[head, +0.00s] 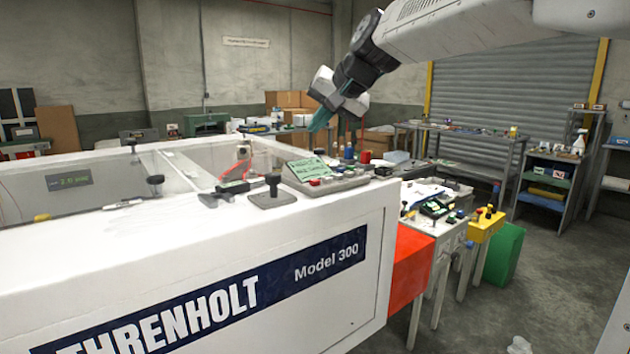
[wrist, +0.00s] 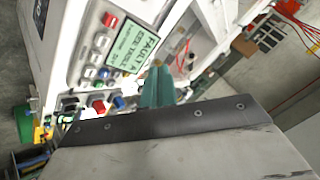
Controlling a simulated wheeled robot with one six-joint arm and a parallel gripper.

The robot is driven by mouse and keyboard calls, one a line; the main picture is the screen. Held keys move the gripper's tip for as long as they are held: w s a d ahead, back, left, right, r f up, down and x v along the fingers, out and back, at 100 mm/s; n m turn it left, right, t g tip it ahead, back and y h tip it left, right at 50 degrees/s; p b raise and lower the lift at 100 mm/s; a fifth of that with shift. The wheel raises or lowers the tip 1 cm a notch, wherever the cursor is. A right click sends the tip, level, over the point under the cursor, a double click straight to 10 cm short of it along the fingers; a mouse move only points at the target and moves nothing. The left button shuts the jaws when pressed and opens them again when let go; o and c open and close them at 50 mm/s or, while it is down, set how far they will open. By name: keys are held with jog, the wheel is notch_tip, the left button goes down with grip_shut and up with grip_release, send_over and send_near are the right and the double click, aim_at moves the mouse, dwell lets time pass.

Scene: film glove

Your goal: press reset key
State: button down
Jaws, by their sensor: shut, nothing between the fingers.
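The control panel (head: 345,183) sits on the white machine's top, with a lit green display (head: 308,168) tilted up at its left. In the wrist view the display (wrist: 128,45) reads "FAULT A" with smaller text below. Beside it are several white keys, a blue key (wrist: 103,73) and a red key (wrist: 110,20). The key labels are too small to read, so I cannot tell which is reset. My gripper (head: 322,117) is shut and empty, its teal fingertips pointing down above the panel, apart from it. The fingertips (wrist: 157,75) also show in the wrist view, beside the display.
A black knob on a grey block (head: 272,190) and a black-and-red tool (head: 232,187) lie left of the panel. The open machine tank (head: 190,165) is further left. A side table (head: 428,222) with small items and a yellow box (head: 486,225) stand right.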

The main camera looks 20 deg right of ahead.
jog(key=shift+f, duration=0.1)
jog(key=shift+f, duration=4.35)
jog(key=shift+f, duration=0.15)
jog(key=shift+f, duration=0.25)
jog(key=shift+f, duration=0.45)
jog(key=shift+r, duration=0.9)
jog(key=shift+r, duration=2.5)
